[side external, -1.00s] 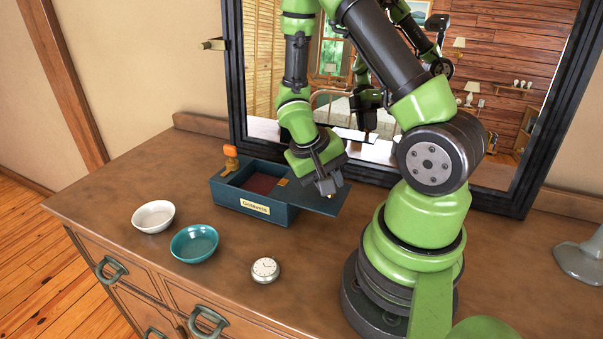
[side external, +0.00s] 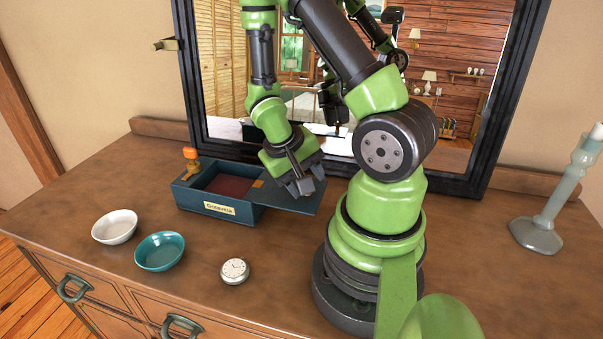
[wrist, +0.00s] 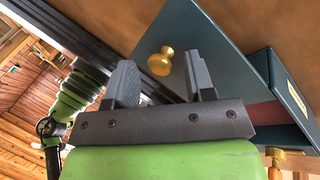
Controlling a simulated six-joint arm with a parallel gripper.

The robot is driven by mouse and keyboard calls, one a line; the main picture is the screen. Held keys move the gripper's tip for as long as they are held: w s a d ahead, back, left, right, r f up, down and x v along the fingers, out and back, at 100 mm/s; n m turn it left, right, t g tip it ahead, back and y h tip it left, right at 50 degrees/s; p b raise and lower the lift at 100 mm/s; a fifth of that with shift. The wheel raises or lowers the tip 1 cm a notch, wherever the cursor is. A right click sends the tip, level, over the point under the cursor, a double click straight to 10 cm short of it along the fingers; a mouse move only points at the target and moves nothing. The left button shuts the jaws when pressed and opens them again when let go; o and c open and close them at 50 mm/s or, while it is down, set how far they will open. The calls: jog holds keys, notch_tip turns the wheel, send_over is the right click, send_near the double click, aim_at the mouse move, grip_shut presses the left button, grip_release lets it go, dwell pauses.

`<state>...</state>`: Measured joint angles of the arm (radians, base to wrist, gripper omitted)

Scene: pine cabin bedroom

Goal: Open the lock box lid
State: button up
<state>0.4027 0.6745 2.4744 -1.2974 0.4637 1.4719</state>
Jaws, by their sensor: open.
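The teal lock box (side external: 184,196) stands on the dresser before the mirror, with a paper name label on its front. Its flat lid (side external: 312,206) is shifted to the right, sticking out past the box's right end. The left part of the box is uncovered and shows a dark red inside. My gripper (side external: 305,186) is over the sticking-out lid, jaws open. In the wrist view, the gold knob (wrist: 160,62) on the lid (wrist: 215,75) appears in the gap between my open fingers (wrist: 160,80); I see no grip on it.
An orange-handled piece (side external: 190,154) stands at the box's left end. The mirror frame (side external: 187,75) is close behind. A candlestick (side external: 538,232) stands far right.

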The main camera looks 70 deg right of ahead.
aim_at(286, 201)
jog(key=v, duration=1)
dwell(0.3)
jog(key=s+a+r+n+t+y, duration=0.2)
jog(key=a+r+n+t+y, duration=0.3)
jog(key=a+r+t, duration=0.5)
notch_tip(286, 201, up, 4)
jog(key=a, duration=0.2)
jog(key=shift+s+a+t, duration=0.25)
jog(key=shift+a+t, duration=0.05)
